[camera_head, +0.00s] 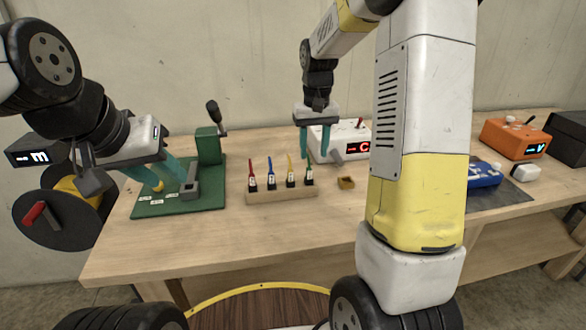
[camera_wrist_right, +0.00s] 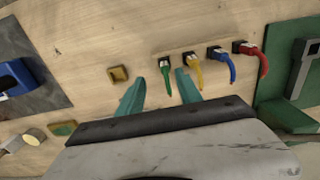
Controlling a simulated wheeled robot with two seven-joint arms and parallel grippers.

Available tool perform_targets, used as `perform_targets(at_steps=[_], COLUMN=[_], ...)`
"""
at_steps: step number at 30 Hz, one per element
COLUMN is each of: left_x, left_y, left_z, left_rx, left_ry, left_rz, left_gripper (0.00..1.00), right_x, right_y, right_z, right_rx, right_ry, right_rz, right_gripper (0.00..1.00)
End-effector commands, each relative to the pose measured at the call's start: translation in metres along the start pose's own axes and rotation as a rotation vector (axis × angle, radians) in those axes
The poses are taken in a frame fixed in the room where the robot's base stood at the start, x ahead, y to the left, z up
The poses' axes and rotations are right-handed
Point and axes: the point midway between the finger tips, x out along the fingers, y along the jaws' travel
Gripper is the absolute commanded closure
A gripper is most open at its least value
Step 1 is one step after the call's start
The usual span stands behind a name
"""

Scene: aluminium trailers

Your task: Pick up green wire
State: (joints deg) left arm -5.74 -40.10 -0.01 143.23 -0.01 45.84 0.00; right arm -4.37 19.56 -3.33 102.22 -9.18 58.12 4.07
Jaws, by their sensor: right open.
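The green wire (camera_head: 309,174) stands upright at the right end of a row in a small wooden rack (camera_head: 282,194). It also shows in the right wrist view (camera_wrist_right: 165,75). My right gripper (camera_head: 314,158) is open and empty, with its teal fingers pointing down just above and behind the green wire. In the right wrist view, the green wire lies between the two fingertips in the picture, nearer the right finger, and does not appear held.
Yellow (camera_head: 291,172), blue (camera_head: 271,174) and red (camera_head: 252,175) wires stand left of the green one. A small yellow block (camera_head: 346,183) lies to the right. A white box with a red display (camera_head: 352,138) stands behind. The green board (camera_head: 150,207) is left.

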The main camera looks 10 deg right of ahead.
Motion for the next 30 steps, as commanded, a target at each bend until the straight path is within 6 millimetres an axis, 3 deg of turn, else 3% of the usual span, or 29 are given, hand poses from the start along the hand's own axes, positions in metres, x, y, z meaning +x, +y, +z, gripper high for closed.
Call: perform_targets(at_steps=[19, 29, 30], left_x=[0.000, 0.000, 0.000], left_y=[0.000, 0.000, 0.000], left_z=[0.000, 0.000, 0.000], left_rx=[0.000, 0.000, 0.000], left_ry=[0.000, 0.000, 0.000], left_rz=[0.000, 0.000, 0.000], left_gripper=[0.64, 0.64, 0.64], right_x=[0.077, 0.085, 0.085], right_y=[-0.007, -0.007, -0.007], right_z=[-0.004, -0.004, -0.004], right_rx=[0.001, 0.000, 0.000], right_ry=[-0.014, -0.012, -0.012], right_rz=[0.005, 0.005, 0.004], right_gripper=[0.58, 0.58, 0.66])
